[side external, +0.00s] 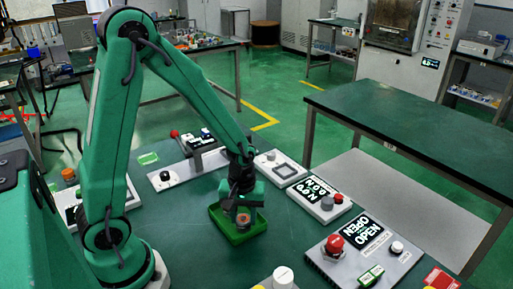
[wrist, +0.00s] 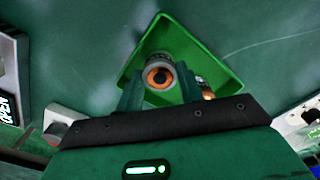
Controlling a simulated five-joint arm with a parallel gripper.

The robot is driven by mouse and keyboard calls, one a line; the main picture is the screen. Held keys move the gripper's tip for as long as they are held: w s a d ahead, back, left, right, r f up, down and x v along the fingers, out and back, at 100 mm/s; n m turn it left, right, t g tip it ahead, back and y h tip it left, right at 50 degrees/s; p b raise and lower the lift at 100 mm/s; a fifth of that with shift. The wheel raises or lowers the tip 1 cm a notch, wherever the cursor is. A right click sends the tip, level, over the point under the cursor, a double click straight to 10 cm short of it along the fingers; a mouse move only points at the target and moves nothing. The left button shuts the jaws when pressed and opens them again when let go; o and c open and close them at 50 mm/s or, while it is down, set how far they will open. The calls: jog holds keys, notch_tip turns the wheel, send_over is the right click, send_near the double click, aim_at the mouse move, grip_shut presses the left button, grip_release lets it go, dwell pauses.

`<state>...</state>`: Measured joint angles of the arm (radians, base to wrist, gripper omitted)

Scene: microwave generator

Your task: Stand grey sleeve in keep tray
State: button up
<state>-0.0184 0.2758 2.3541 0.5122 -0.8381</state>
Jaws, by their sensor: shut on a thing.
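My gripper (side external: 243,209) points down over a green tray (side external: 222,234) and is shut on a grey sleeve (side external: 243,220). In the wrist view, the sleeve (wrist: 158,62) shows end-on between my fingers (wrist: 159,88), with a grey rim, an orange ring and a dark centre. It looks upright and lies within the outline of the tray (wrist: 222,76). I cannot tell whether its bottom touches the tray floor. A second, brownish round part (wrist: 205,89) shows beside my right finger, inside the tray outline and partly hidden.
A panel with a red button (side external: 334,243) and an OPEN display stands at the right. Another display panel (side external: 318,195) and a grey square-framed block (side external: 280,166) stand behind the tray. A white knob (side external: 283,276) is at the front. The bench around the tray is mostly clear.

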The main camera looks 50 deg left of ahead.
aim_at(243, 218)
jog(key=shift+f, duration=0.2)
jog(key=o, duration=1.1)
jog(key=shift+r, duration=0.2)
notch_tip(243, 218, up, 12)
dwell(0.3)
jog(key=shift+r, duration=0.1)
dwell(0.4)
